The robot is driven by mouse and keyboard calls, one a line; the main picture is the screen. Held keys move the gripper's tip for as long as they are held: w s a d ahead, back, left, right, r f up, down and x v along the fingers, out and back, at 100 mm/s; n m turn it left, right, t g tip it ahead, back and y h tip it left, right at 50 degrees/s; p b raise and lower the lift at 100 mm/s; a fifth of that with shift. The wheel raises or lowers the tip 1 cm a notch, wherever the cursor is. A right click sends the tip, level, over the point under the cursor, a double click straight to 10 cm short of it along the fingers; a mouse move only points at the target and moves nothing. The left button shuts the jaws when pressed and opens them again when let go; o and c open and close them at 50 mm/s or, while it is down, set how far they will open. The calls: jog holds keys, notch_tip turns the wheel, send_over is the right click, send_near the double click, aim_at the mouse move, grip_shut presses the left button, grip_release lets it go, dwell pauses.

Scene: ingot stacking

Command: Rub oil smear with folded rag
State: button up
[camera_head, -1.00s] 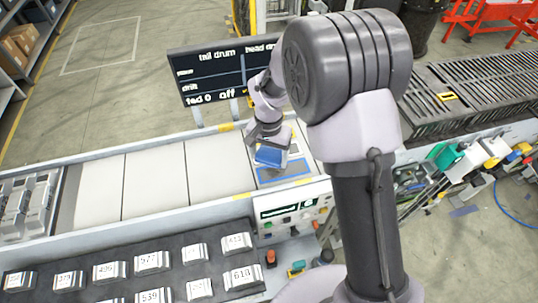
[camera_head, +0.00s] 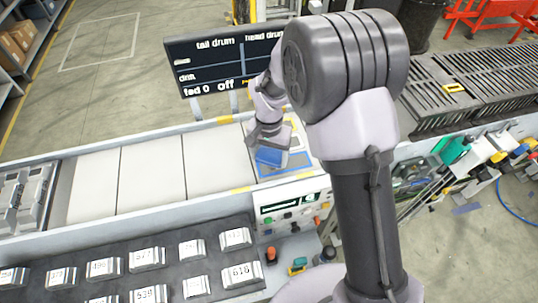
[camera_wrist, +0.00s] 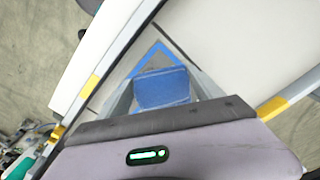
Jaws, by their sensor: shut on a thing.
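The folded blue rag (camera_head: 271,157) is in my gripper (camera_head: 269,144), over the pale plate at the right end of the conveyor belt. In the wrist view the rag (camera_wrist: 162,87) sits between the two grey fingers of my gripper (camera_wrist: 164,96), which are shut on it. A blue outline (camera_head: 296,168) is marked on the plate, and the rag overlaps its left part in the head view. I cannot tell whether the rag touches the surface. No oil smear can be made out; the rag and gripper cover part of the plate.
A dark display board (camera_head: 215,70) stands behind the belt (camera_head: 153,177). A control panel (camera_head: 292,208) is on the belt's near side. Numbered ingots lie on a dark mat (camera_head: 120,272) at the front left. A slatted conveyor (camera_head: 470,90) and hand tools are at the right.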

jog(key=shift+f+b, duration=0.5)
jog(key=shift+f, duration=0.2)
